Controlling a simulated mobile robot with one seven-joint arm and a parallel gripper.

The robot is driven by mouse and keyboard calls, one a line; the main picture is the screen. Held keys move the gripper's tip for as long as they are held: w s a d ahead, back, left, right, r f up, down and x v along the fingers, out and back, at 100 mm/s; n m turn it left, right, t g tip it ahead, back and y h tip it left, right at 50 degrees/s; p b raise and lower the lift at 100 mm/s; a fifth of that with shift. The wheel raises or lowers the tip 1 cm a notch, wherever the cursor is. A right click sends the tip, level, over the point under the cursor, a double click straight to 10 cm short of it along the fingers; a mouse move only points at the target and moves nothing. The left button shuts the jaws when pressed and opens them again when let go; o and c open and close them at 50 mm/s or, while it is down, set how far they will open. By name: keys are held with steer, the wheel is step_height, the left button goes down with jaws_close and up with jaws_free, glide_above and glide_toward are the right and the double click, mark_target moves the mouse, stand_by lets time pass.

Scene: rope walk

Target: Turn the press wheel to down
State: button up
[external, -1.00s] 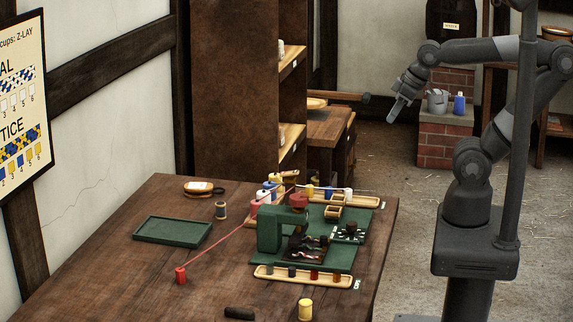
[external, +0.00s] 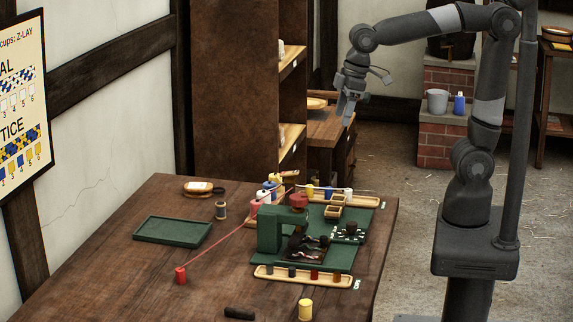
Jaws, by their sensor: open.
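The green press (external: 270,228) stands on the wooden table (external: 120,250), on a green base. A red round part (external: 298,201) sits on top of the press; it looks like the press wheel, but its marking is too small to read. My gripper (external: 347,115) is in the air beyond the table's far right corner, above and apart from the press. It points down, open and empty.
A red cord runs from a red spool (external: 180,275) to the spools behind the press. A green tray (external: 172,231) lies left. Wooden trays of pegs (external: 303,277) flank the press. A tall shelf (external: 235,90) stands behind the table.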

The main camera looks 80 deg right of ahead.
steer(key=shift+o, duration=0.6)
steer(key=w+a+f+n+g, duration=0.1)
steer(key=w+a+f+n, duration=0.1)
steer(key=w+a, duration=0.3)
steer(key=a, duration=0.3)
steer(key=shift+a+g, duration=0.2)
steer(key=shift+g, duration=0.1)
steer(key=n+g, duration=0.1)
steer(key=n, duration=0.1)
glide_above(299, 197)
step_height(299, 197, down, 4)
steer(key=shift+h, duration=0.4)
step_height(299, 197, down, 11)
steer(key=shift+d+r, duration=0.1)
steer(key=shift+r, duration=0.1)
steer(key=shift+c, duration=0.5)
steer(key=c, duration=0.9)
